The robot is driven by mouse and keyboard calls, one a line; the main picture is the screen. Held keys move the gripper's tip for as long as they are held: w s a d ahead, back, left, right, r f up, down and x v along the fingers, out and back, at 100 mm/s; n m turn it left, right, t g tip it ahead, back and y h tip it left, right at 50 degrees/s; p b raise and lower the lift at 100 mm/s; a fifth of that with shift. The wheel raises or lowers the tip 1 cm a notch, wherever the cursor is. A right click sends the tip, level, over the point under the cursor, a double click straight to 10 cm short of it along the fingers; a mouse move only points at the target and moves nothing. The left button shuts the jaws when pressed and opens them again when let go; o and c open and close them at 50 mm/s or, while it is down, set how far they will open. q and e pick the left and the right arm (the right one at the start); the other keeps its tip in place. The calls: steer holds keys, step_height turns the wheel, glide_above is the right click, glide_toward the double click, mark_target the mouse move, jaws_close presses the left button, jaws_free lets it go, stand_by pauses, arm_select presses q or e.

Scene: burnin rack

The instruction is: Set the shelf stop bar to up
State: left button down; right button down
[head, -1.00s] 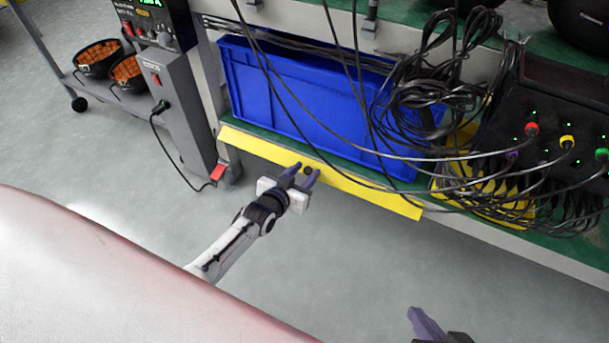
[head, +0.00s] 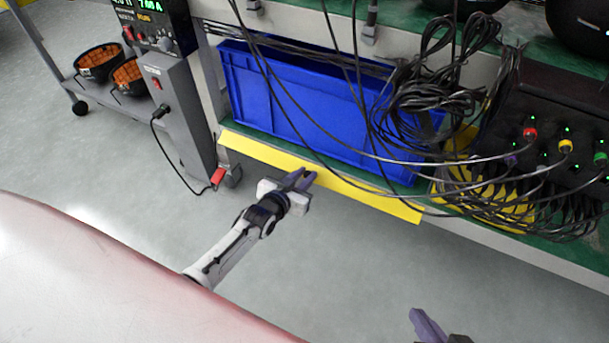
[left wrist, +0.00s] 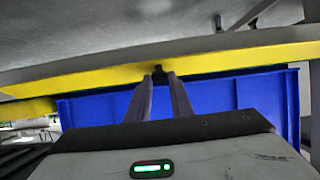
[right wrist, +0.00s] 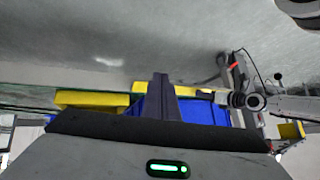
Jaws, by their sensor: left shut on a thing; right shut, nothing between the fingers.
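The yellow stop bar (head: 255,152) runs along the front edge of the lower shelf, in front of the blue crate's foot. Its broad face shows from above and does not cover the crate's front; its exact tilt is hard to tell. In the left wrist view the bar (left wrist: 90,76) crosses the picture. My left gripper (head: 307,176) is at the middle of the bar, its fingers shut on a small dark knob (left wrist: 158,69) there. My right gripper (head: 428,325) is shut and empty, low in the head view, apart from the shelf.
The blue crate (head: 300,100) stands on the green shelf behind the bar. Black cables (head: 410,90) hang in front of it and pass above the bar's right part. A grey power unit (head: 178,110) stands left of the shelf. The floor before the bar is clear.

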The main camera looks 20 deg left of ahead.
mark_target(308, 173)
arm_select(q)
steer(key=shift+r, duration=0.15)
arm_select(e)
steer(key=shift+s+d+r, duration=0.1)
steer(key=shift+d+r, duration=0.05)
